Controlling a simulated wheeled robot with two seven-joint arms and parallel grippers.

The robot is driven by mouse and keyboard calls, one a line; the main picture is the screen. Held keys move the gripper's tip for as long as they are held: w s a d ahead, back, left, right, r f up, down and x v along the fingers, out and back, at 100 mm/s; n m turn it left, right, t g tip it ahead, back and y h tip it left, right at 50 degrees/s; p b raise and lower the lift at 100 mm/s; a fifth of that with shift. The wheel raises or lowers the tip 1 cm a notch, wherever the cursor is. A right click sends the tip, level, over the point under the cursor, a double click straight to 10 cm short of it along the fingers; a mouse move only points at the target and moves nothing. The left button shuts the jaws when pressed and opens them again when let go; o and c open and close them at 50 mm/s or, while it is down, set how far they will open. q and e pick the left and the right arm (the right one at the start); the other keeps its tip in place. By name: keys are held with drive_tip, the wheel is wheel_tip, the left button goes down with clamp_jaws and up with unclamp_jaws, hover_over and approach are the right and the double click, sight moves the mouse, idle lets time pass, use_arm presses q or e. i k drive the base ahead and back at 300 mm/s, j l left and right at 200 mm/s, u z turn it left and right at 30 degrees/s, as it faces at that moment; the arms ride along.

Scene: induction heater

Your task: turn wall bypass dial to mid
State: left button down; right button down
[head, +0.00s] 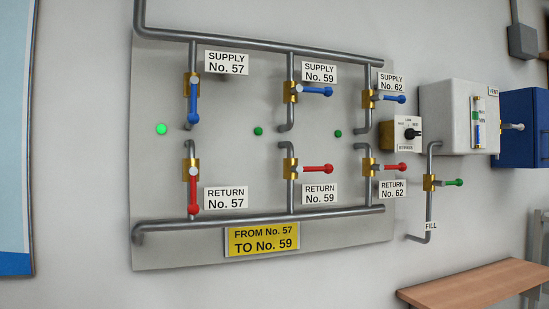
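The bypass dial (412,134) is a small black knob on a white face plate marked BYPASS. The plate is the front of a yellowish box (387,135) on the wall, right of the pipe panel and left of a white tank. Small lettering surrounds the knob, with one mark at the left, one above and one at the upper right. The knob's grip seems to point to the right, but it is too small to be sure of its setting. Neither of my grippers shows in the head view.
The grey panel (250,210) carries pipes with blue and red lever valves. A green-handled fill valve (453,183) sits below the white tank (455,110). A blue box (525,125) is at the right. A wooden bench (470,285) stands at the lower right.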

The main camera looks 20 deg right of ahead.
sight(410, 133)
drive_tip(key=z, duration=1.55)
drive_tip(key=i+l, duration=0.35)
drive_tip(key=i, duration=0.2)
